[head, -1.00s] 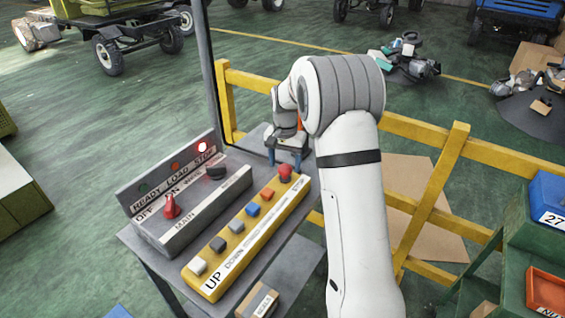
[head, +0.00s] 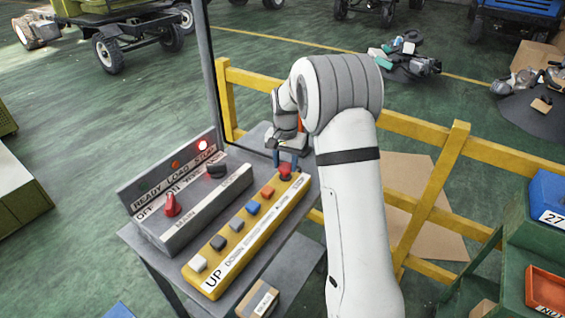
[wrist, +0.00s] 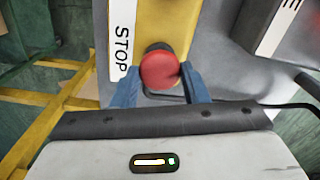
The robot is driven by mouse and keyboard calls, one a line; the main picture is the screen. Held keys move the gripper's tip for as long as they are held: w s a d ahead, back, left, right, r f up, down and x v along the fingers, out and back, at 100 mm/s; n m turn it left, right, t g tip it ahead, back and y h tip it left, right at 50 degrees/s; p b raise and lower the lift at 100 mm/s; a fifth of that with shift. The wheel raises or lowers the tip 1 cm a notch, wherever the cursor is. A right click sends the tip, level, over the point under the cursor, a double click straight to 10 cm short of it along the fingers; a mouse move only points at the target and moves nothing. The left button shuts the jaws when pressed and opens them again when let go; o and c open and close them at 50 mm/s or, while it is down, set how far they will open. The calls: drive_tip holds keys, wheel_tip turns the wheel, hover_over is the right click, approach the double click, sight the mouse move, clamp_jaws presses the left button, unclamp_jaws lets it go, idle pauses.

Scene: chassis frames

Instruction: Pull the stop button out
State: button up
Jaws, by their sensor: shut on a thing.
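The red stop button (head: 285,171) sits at the far end of the yellow button box (head: 240,235). In the wrist view the round red button (wrist: 160,69) is beside a white label reading STOP (wrist: 122,40). My gripper (head: 285,163) has its blue fingers on either side of the button and is shut on it. The wrist view shows one finger at the button's left and one at its right. How far the button stands out from the box cannot be told.
A grey switch panel (head: 195,205) with a red knob (head: 171,204) and a black knob (head: 216,169) stands left of the box. A yellow railing (head: 430,195) runs behind and right of my arm. A dark post rises behind the panel.

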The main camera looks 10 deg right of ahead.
sight(285, 165)
clamp_jaws()
drive_tip(key=shift+r, duration=0.9)
drive_tip(key=o, duration=0.7)
unclamp_jaws()
drive_tip(key=shift+w, duration=0.15)
drive_tip(key=shift+c, duration=0.2)
drive_tip(key=o, duration=0.3)
drive_tip(key=shift+o, duration=0.7)
drive_tip(key=shift+f, duration=0.1)
wheel_tip(285, 165, up, 8)
drive_tip(key=shift+b, duration=0.45)
